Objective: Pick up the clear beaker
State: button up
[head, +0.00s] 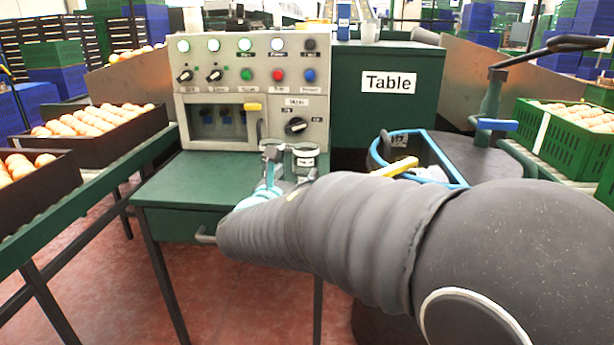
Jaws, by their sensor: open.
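A small pale, see-through cup that looks like the clear beaker (369,33) stands upright on top of the green cabinet marked "Table" (345,95), at the back. My gripper (287,158) is at the end of my grey-sleeved arm, over the green desk in front of the control panel. It is open, and I see nothing clearly held in it. It is well in front of, below and to the left of the beaker, apart from it. My arm hides part of the desk and the lower cabinet.
A blue-and-white bottle (343,20) stands just left of the beaker. The control panel (250,88) rises behind my gripper. A blue-rimmed basket (425,137) sits right of the desk.

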aim_at(302, 169)
jog(key=shift+x, duration=3.2)
jog(key=shift+d, duration=0.1)
jog(key=c, duration=0.9)
